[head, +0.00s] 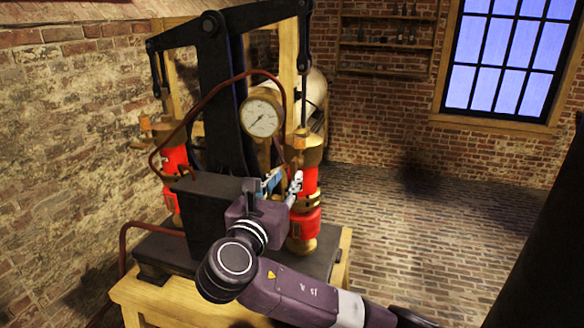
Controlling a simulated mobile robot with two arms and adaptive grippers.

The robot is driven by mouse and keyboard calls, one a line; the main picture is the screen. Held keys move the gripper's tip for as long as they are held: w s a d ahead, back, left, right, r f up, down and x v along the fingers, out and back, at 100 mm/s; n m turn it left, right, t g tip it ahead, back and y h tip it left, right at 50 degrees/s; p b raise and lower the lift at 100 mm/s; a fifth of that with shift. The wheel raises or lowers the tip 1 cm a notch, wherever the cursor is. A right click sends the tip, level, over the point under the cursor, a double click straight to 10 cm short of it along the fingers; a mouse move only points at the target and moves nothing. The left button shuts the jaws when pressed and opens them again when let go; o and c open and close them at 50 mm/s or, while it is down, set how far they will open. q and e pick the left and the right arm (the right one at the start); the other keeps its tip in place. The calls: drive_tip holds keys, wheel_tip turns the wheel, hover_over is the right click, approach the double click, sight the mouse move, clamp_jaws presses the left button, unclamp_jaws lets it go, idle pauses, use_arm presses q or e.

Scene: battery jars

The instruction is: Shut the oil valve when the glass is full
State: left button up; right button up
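A wooden-framed machine with black uprights fills the middle of the head view. It has a round dial gauge (262,116) and a red and brass cylinder (304,224) on its right side. My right gripper (281,185) is at the machine, close to the red cylinder and below the gauge. Small silver and blue parts show around its fingers, but I cannot tell which are fingertips and which belong to the machine. I cannot tell whether it is open or touching anything. I cannot pick out the oil valve or the glass. My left gripper is out of view.
A second red cylinder (174,170) stands at the machine's left side. A dark red hose (130,228) bends down at the left of the pale wooden base (160,300). Brick walls stand behind and at left. The brick floor (430,235) at right is clear.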

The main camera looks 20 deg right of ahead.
sight(293, 170)
drive_tip(key=p+x, duration=0.1)
drive_tip(key=x, duration=0.4)
clamp_jaws()
